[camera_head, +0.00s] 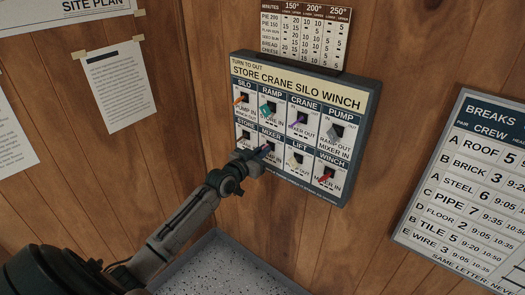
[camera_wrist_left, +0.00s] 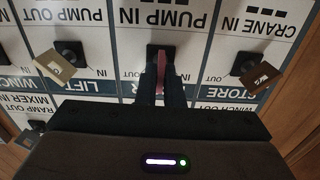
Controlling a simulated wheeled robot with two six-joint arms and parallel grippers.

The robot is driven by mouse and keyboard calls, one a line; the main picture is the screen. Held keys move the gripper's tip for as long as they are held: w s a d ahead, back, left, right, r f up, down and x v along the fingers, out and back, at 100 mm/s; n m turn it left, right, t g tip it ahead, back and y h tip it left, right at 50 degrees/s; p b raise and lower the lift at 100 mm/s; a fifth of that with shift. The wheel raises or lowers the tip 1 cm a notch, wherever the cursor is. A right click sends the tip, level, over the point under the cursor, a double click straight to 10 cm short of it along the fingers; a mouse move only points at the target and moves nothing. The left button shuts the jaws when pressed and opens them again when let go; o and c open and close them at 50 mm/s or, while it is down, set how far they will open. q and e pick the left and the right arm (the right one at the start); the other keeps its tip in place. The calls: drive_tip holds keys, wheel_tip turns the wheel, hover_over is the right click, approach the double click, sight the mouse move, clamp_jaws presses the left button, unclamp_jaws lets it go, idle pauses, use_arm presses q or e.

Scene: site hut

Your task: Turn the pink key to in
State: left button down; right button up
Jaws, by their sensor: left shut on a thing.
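The pink key (camera_wrist_left: 161,72) sits in the middle lock of the left wrist view, between the neighbours marked LIFT and STORE. Its bow stands edge-on, in line with the gripper. My left gripper (camera_wrist_left: 161,90) is shut on it. In the head view my left gripper (camera_head: 262,153) reaches the MIXER lock in the lower row of the key panel (camera_head: 370,110) and mostly hides the key. The right gripper is not in view.
Several more coloured keys fill the panel. A breaks board (camera_head: 470,180) hangs at right. A speckled surface (camera_head: 215,270) lies below.

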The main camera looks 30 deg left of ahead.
use_arm(q)
drive_tip(key=shift+a+f+n+p, duration=0.1)
drive_tip(key=shift+n+p, duration=0.35)
drive_tip(key=shift+n, duration=1.55)
drive_tip(key=shift+a+n+p, duration=0.1)
drive_tip(key=shift+n+p, duration=0.35)
drive_tip(key=shift+n, duration=1.85)
drive_tip(key=c, duration=1.6)
unclamp_jaws()
drive_tip(key=shift+o, duration=0.2)
drive_tip(key=shift+s, duration=0.1)
